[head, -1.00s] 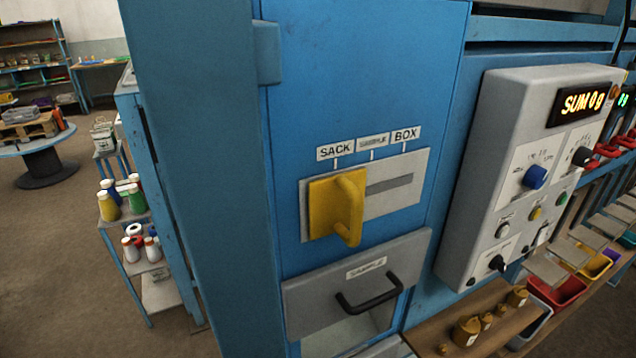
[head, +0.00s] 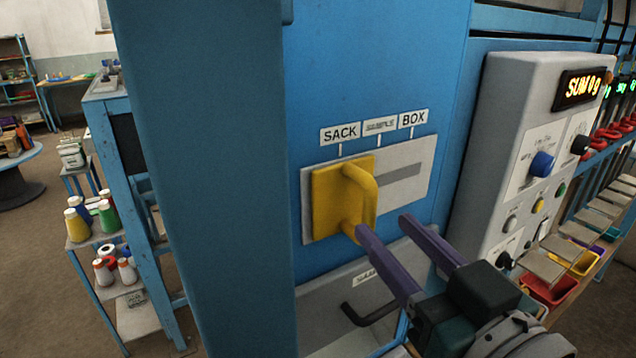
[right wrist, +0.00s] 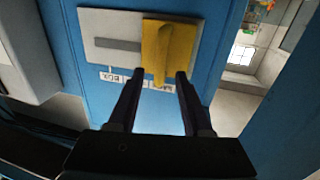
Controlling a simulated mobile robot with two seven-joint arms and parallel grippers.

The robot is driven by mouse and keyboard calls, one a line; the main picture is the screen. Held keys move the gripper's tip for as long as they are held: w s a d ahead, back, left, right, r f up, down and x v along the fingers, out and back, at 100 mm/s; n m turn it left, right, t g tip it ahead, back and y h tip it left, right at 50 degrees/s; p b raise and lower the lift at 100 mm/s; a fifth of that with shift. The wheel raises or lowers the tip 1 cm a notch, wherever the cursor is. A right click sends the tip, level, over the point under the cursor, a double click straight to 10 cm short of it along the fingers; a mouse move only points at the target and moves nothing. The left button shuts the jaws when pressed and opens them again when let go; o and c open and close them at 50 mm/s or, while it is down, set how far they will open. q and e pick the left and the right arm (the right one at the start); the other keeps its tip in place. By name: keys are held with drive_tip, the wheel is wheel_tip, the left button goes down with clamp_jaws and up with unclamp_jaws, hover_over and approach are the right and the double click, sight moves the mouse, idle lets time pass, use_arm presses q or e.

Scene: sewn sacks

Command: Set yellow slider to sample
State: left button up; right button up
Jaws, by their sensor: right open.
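The yellow slider (head: 332,205), a square plate with a bar handle, sits at the left end of its slot on a grey plate (head: 412,160). It is under the SACK label (head: 340,134); the SAMPLE label (head: 380,126) and BOX label (head: 412,119) are to its right. My right gripper (head: 382,226) is open, its purple fingertips close to the lower end of the handle. In the right wrist view, turned upside down, the slider (right wrist: 180,45) lies ahead and its handle appears between the fingertips (right wrist: 159,74). I cannot tell whether they touch it. My left gripper is not in view.
A grey drawer front with a black handle (head: 358,314) is below the slider, partly behind my right gripper. A grey control box (head: 495,185) with knobs and a display stands to the right. A blue post (head: 215,180) stands to the left.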

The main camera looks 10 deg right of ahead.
sight(374, 213)
drive_tip(key=w, duration=0.3)
drive_tip(key=w+a+p, duration=0.1)
drive_tip(key=w, duration=0.1)
drive_tip(key=shift+w, duration=0.3)
drive_tip(key=shift+c, duration=0.2)
drive_tip(key=shift+d, duration=0.1)
clamp_jaws()
idle(0.8)
drive_tip(key=shift+d, duration=0.1)
